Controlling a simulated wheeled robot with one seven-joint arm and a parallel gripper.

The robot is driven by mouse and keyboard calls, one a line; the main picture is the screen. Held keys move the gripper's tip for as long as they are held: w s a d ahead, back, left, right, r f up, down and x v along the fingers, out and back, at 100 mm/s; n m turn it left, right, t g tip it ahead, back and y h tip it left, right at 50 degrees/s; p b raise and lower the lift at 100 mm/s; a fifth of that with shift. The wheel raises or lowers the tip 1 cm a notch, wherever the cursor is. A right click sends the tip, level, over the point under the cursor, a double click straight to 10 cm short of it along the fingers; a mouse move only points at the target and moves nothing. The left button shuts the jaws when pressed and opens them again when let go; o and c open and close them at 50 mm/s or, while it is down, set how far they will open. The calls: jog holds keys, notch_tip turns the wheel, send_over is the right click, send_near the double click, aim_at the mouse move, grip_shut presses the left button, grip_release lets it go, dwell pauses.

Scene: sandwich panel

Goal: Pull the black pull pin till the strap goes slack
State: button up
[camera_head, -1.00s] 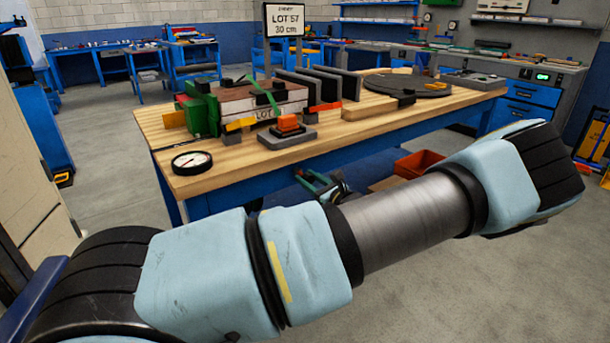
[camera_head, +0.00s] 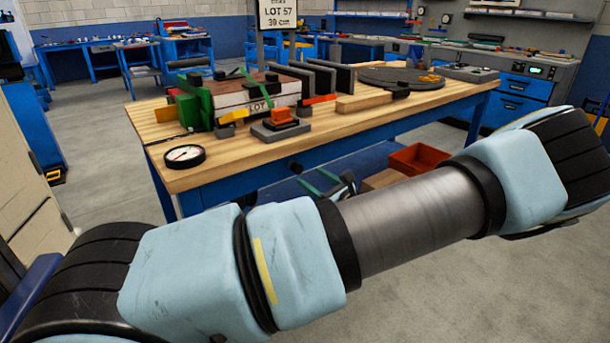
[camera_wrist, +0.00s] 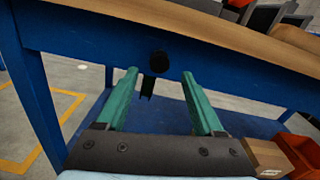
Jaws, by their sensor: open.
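A black round knob (camera_wrist: 158,62), apparently the pull pin, sticks out from the blue front apron of the workbench, with a small dark tab hanging below it. It shows as a small dark spot under the bench edge in the head view (camera_head: 295,166). My gripper (camera_wrist: 159,73) is open with its green fingers pointing at the apron, one on each side of the knob in the picture. No contact shows, and the remaining distance is hard to tell. In the head view, my gripper (camera_head: 312,178) is low before the bench. A green strap (camera_head: 256,87) crosses the panel stack (camera_head: 229,108); its tension is unclear.
The wooden benchtop (camera_head: 235,160) overhangs the apron just above my gripper. A blue bench leg (camera_wrist: 35,95) stands at left. An orange bin (camera_head: 416,157) and a cardboard box (camera_wrist: 268,156) sit on the lower shelf at right. A round gauge (camera_head: 185,156) lies on the benchtop.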

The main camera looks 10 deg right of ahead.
jog(key=v, duration=0.6)
jog(key=shift+a, duration=0.1)
